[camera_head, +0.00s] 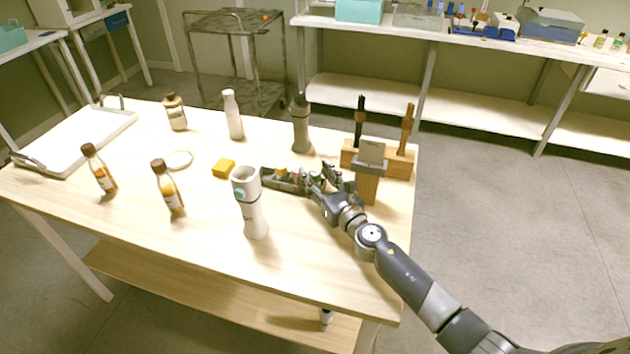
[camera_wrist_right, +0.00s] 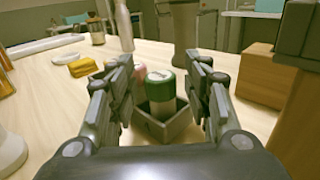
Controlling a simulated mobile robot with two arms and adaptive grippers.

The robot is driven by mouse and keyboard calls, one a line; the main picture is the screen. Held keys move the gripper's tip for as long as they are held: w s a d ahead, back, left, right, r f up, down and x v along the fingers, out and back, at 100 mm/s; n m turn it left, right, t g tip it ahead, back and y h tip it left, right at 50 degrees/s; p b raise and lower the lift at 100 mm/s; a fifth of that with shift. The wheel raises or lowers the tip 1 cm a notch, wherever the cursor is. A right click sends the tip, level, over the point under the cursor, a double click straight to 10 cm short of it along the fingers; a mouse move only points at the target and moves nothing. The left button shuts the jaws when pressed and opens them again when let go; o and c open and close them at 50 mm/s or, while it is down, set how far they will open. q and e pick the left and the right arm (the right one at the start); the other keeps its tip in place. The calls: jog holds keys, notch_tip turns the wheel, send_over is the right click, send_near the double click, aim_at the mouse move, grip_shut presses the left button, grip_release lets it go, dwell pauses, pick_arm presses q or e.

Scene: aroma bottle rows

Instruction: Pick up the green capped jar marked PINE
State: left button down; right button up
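A jar with a green cap (camera_wrist_right: 160,84) stands upright in a dark grey holder (camera_wrist_right: 180,126) in the right wrist view. Its cap faces my camera; I cannot read a name on it. My right gripper (camera_wrist_right: 163,82) is open, with one finger on each side of the jar and gaps between them and the cap. In the head view my right gripper (camera_head: 322,182) is at the right end of the grey holder (camera_head: 270,183) and largely hides the jar. My left gripper is not in view.
Left of the holder are a yellow block (camera_head: 224,168) and a white tumbler (camera_head: 249,205). A grey tumbler (camera_head: 301,125) stands behind. A wooden rack (camera_head: 399,164) is close right of my gripper. Brown-capped bottles (camera_head: 168,188) and a white tray (camera_head: 75,140) are further left.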

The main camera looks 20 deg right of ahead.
jog(key=c, duration=0.6)
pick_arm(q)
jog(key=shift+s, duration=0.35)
